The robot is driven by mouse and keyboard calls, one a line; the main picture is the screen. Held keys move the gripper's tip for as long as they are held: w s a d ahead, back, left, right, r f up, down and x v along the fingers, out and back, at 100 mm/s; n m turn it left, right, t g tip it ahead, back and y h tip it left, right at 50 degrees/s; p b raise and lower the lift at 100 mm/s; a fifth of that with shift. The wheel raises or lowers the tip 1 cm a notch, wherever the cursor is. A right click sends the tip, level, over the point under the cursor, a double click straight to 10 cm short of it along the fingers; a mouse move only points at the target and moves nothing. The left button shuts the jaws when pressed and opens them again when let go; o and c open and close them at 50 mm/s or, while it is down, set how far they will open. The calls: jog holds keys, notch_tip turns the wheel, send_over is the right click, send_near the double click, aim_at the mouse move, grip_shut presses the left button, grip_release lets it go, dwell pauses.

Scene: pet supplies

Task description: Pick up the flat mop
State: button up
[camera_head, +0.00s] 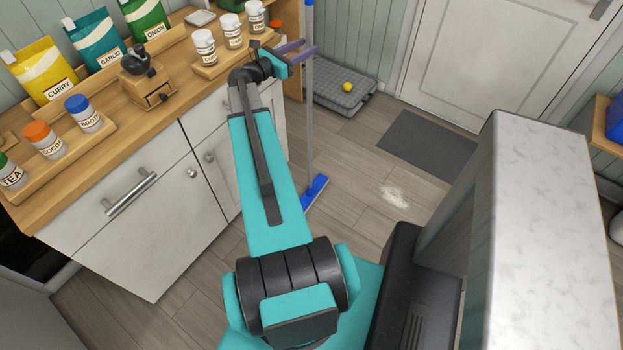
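The flat mop stands upright on the floor, with a thin grey pole (309,120), a blue grip at the top edge of the view and a blue flat head (316,189) on the floor. My gripper (309,46) is at the upper part of the pole, with its purple fingers spread apart and their tips by the pole. The fingers overlap the pole in this view; I cannot tell whether they touch it.
A wooden counter (180,112) with jars, pouches and a small grinder runs along the left. A grey pad with a yellow ball (347,87) lies behind the mop. A dark mat (428,134) and white spill (395,196) lie right. A marble-topped unit (550,180) stands front right.

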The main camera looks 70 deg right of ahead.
jog(key=shift+x, duration=1)
jog(key=shift+d, duration=0.15)
jog(key=p+x, duration=0.2)
jog(key=x, duration=0.3)
jog(key=shift+w+p, duration=0.15)
jog(key=shift+p, duration=0.15)
grip_shut()
jog(key=shift+d+r, duration=0.1)
jog(key=shift+r, duration=0.05)
